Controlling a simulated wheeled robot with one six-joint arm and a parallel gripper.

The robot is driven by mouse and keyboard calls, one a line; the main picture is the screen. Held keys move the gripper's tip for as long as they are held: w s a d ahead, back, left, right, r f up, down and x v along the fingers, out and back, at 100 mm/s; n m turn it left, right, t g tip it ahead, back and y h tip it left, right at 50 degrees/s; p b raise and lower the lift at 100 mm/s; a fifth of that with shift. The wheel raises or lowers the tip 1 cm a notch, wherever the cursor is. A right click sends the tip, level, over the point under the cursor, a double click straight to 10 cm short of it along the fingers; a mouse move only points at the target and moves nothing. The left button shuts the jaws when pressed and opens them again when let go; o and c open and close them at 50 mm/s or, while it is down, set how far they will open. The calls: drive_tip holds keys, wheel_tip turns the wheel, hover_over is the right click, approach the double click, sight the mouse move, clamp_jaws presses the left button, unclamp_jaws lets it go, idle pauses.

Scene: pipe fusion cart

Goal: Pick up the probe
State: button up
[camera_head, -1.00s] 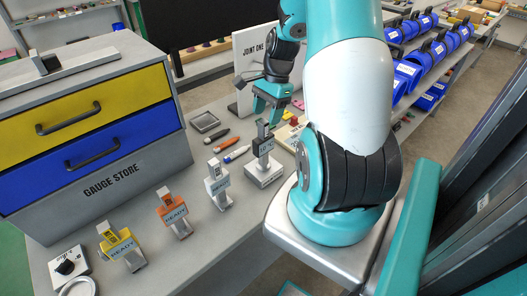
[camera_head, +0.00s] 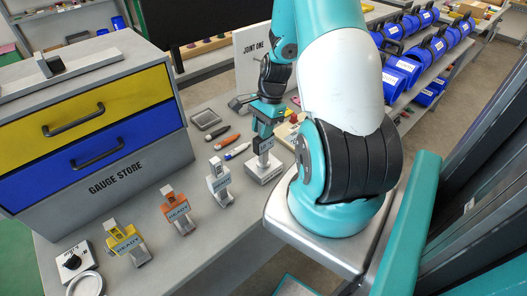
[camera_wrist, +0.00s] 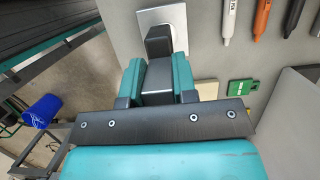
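The probe (camera_head: 263,147) is a grey upright piece with a dark tag, standing on a pale square base (camera_head: 265,170) on the bench. My gripper (camera_head: 265,125) points down over it, with its teal fingers around its upper part. In the wrist view, a grey block, the probe's top (camera_wrist: 158,78), fills the space between the fingertips (camera_wrist: 159,75) with no visible gap on either side, so the gripper looks shut on it. The probe still stands at its base. Its lower part is partly hidden in the wrist view.
White (camera_head: 219,182), orange (camera_head: 177,210) and yellow (camera_head: 124,243) upright gauges tagged READY stand in a row to the left. Marker-like tools (camera_head: 228,141) and a small tray (camera_head: 206,119) lie behind. The gauge store cabinet (camera_head: 120,175) and a "JOINT ONE" board (camera_head: 250,55) border the area.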

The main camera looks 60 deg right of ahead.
clamp_jaws()
drive_tip(key=shift+r, duration=0.1)
drive_tip(key=shift+r, duration=0.55)
wheel_tip(320, 180, up, 19)
drive_tip(key=b, duration=0.3)
drive_tip(key=shift+f, duration=0.1)
